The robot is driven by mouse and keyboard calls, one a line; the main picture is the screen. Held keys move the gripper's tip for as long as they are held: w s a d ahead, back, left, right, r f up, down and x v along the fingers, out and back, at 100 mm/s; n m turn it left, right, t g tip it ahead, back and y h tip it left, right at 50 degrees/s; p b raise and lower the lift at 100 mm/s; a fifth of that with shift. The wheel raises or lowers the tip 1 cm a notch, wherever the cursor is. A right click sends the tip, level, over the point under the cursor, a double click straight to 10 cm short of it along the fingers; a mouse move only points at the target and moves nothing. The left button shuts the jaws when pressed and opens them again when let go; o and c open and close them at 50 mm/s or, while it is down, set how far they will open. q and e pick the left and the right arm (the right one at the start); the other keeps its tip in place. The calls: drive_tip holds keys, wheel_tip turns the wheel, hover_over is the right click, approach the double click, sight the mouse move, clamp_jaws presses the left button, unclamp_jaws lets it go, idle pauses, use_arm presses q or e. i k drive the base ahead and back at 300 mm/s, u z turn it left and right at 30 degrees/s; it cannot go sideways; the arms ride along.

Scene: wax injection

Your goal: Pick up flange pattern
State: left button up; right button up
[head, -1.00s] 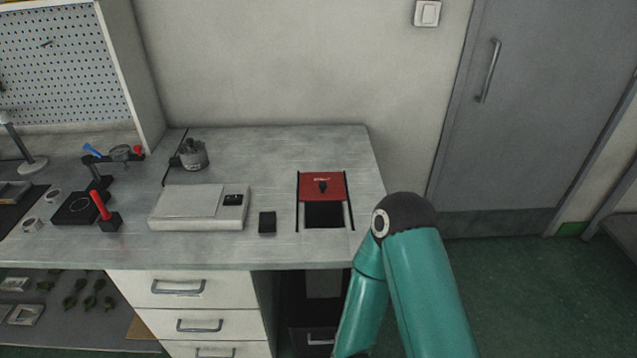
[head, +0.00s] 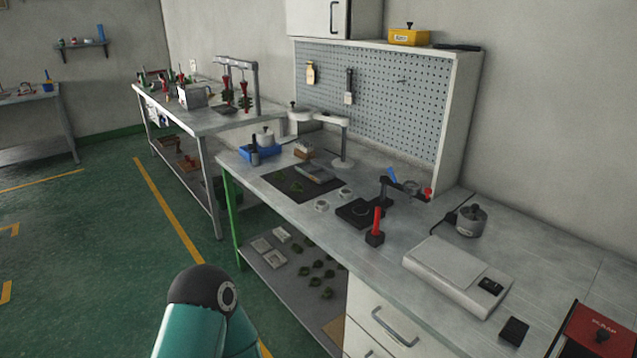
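I cannot tell which thing is the flange pattern. Small dark green pieces (head: 317,268) lie on the lower shelf of the near bench. A small green piece (head: 297,187) lies on the black mat (head: 272,181) on the benchtop. Red and green pieces (head: 245,98) hang or stand on the far bench, too small to make out. Neither of my grippers is in view; only a teal link of my arm shows at the bottom left.
The near bench (head: 395,250) carries a white scale (head: 450,275), a grey pot (head: 471,220), a red-handled tool (head: 376,225) and a red device (head: 598,332). A pegboard (head: 375,100) stands behind. Green floor (head: 110,230) is open at left.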

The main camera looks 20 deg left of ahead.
sight(280, 174)
drive_tip(key=z, duration=1.7)
drive_tip(key=i, duration=0.1)
drive_tip(key=u, duration=2.95)
drive_tip(key=i, duration=0.15)
drive_tip(key=u, duration=1.1)
drive_tip(key=i, duration=3.85)
